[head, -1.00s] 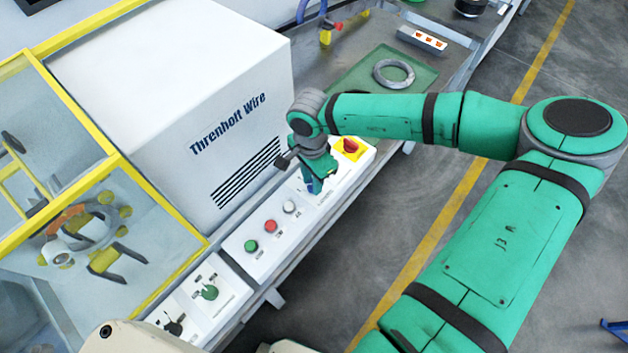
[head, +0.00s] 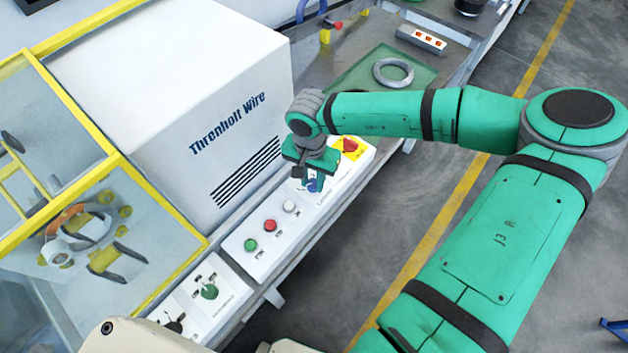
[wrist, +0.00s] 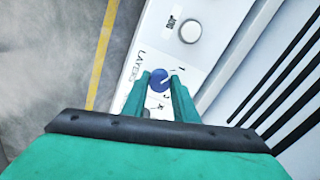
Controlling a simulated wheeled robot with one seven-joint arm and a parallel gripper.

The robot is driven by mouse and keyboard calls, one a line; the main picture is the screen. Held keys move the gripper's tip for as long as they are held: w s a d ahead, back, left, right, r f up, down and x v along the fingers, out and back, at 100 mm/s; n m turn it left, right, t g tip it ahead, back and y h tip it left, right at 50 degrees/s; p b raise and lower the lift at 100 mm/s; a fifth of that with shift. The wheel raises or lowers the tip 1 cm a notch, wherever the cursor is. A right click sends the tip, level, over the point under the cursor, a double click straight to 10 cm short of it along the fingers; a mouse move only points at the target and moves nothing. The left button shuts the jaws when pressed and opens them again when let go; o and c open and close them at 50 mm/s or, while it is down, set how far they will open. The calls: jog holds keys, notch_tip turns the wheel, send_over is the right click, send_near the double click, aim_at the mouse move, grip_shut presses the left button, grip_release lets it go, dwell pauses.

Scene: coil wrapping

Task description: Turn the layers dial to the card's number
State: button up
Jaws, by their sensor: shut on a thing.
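The layers dial (wrist: 158,79) is a round blue knob with a pale pointer line, on a white panel beside the printed word LAYERS. In the wrist view the line slants toward the upper right, roughly toward a mark like a 1. Other small marks near the dial are partly hidden by the fingers. My gripper (wrist: 160,82) is shut on the dial, one green finger on each side. In the head view my gripper (head: 312,178) points down at the panel and mostly hides the dial. I cannot make out a card with a number.
White, red (head: 270,225) and green (head: 250,245) buttons sit left of the dial. A red switch on a yellow plate (head: 350,147) is close on its right. The white Threnholt Wire cabinet (head: 185,95) stands behind. A grey ring (head: 393,73) lies on a green mat.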

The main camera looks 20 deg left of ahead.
aim_at(311, 183)
jog(key=shift+w+d, duration=0.1)
jog(key=o, duration=0.7)
jog(key=shift+w+d, duration=0.1)
jog(key=o, duration=0.4)
jog(key=shift+d, duration=0.15)
jog(key=shift+c, duration=0.2)
jog(key=shift+a, duration=0.25)
jog(key=shift+s+a, duration=0.2)
jog(key=shift+w+d+r, duration=0.1)
jog(key=shift+r, duration=0.45)
notch_tip(311, 183, up, 10)
jog(key=shift+a+f, duration=0.2)
